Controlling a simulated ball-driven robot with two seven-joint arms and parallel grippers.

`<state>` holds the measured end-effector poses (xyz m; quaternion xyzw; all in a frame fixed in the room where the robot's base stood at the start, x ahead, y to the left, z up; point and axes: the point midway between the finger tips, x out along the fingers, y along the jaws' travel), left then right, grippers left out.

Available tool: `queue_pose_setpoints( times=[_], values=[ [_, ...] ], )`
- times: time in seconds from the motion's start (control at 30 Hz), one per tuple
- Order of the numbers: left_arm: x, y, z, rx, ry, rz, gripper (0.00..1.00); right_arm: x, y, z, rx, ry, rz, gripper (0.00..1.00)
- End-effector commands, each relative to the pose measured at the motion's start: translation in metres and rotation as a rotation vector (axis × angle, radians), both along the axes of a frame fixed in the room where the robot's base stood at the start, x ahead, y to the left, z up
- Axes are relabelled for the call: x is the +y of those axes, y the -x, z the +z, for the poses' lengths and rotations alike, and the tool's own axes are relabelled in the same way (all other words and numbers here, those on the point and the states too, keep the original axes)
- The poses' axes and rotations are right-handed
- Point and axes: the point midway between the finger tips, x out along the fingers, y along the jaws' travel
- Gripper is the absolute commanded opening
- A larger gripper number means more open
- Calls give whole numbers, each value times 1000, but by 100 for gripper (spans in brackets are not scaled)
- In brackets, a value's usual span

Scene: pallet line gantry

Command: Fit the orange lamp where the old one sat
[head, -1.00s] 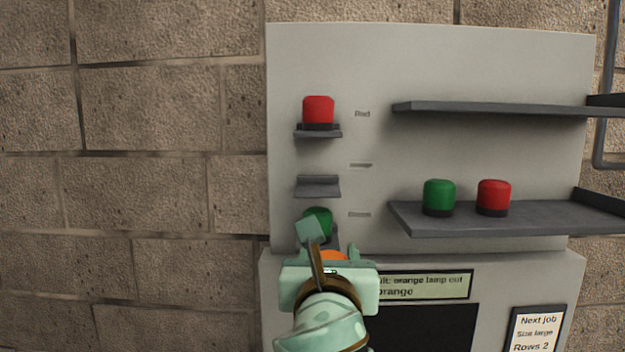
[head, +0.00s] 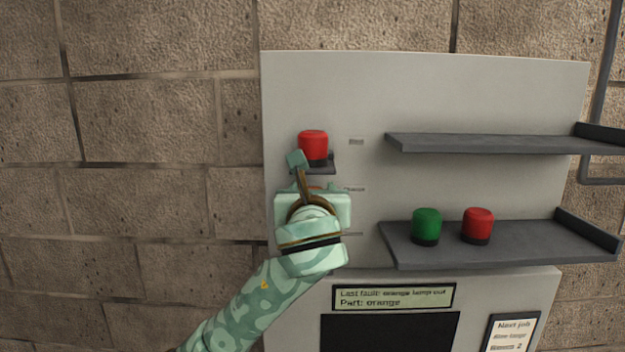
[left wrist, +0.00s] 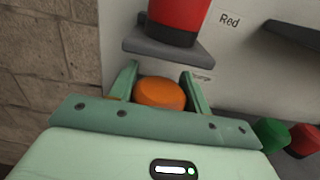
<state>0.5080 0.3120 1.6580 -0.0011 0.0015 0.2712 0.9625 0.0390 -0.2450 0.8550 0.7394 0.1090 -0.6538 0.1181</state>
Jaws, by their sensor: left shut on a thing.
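My left gripper (head: 312,184) is shut on the orange lamp (left wrist: 160,93), which sits between its two fingers in the left wrist view. In the head view only a sliver of orange shows behind the gripper. The gripper is in front of the panel's lamp column, level with the Orange label (head: 354,189) and just below the red lamp (head: 313,146) on its ledge (head: 325,170). The middle ledge and the lower green lamp are hidden behind my gripper and arm. I cannot tell whether the orange lamp touches its ledge. My right gripper is not in view.
Right of the column, a lower shelf (head: 480,252) holds a spare green lamp (head: 426,226) and red lamp (head: 477,225). The upper shelf (head: 490,143) is empty. A display (head: 394,297) below reads orange lamp out. A job card (head: 512,335) is at lower right.

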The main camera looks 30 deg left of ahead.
Motion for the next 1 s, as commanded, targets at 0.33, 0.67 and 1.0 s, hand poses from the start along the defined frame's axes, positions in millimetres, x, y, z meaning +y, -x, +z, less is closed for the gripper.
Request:
queue_pose_setpoints(
  times=[0.33, 0.67, 1.0],
  values=[
    [24, -37, 2, 0, -1, 4, 24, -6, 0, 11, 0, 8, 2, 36],
    [26, -40, -6, -1, 0, 1, 24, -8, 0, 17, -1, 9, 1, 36],
    [25, -40, -9, -1, 0, 1, 70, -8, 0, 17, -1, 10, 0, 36]
  ],
)
